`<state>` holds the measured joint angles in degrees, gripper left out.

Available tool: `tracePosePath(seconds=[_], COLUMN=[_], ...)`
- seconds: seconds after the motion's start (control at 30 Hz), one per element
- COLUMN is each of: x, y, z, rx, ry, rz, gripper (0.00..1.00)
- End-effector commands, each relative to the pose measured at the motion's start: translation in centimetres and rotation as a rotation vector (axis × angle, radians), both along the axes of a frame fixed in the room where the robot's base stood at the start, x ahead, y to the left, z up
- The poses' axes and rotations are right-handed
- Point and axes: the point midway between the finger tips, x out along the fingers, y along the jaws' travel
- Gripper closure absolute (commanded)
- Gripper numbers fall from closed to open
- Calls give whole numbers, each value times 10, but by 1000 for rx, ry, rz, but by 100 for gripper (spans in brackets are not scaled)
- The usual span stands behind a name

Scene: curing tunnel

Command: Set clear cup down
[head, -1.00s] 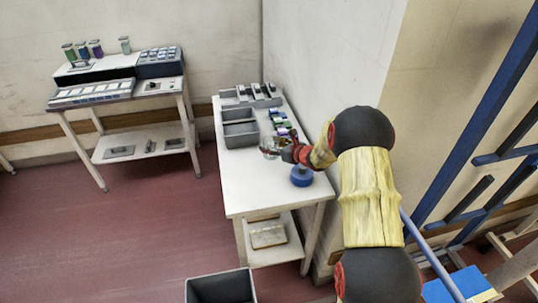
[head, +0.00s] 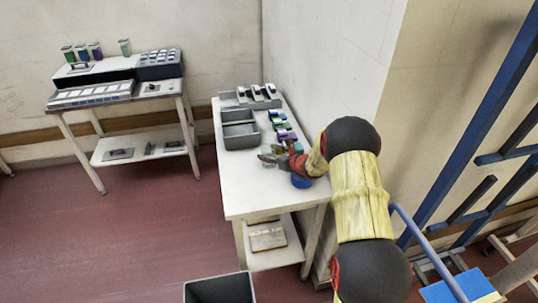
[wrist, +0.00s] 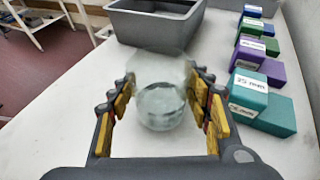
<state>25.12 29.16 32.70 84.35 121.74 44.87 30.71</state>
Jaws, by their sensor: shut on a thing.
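The clear cup (wrist: 160,100) is between the two yellow-padded fingers of my gripper (wrist: 164,108) in the wrist view, which are shut on it. It is see-through, and the white tabletop (wrist: 60,125) shows behind it. In the head view my gripper (head: 268,158) is low over the front half of the white table (head: 240,195). There the cup is small and mostly hidden by my gripper. I cannot tell whether its base touches the tabletop.
A grey divided bin (head: 240,135) stands beyond the cup. Several teal, purple, green and blue labelled boxes (wrist: 262,105) line the right side. A round blue object (head: 301,181) sits under my wrist, partly hidden. The table's left front is clear.

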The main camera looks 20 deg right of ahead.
Motion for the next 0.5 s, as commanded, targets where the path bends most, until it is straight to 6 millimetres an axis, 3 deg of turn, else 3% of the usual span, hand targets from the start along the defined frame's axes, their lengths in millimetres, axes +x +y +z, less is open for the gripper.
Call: tracePosePath(seconds=[0.33,0.5], x=[0,0], y=[0,0], z=[-1,-1], rx=[0,0], ry=[0,0], rz=[0,0], gripper=[33,32])
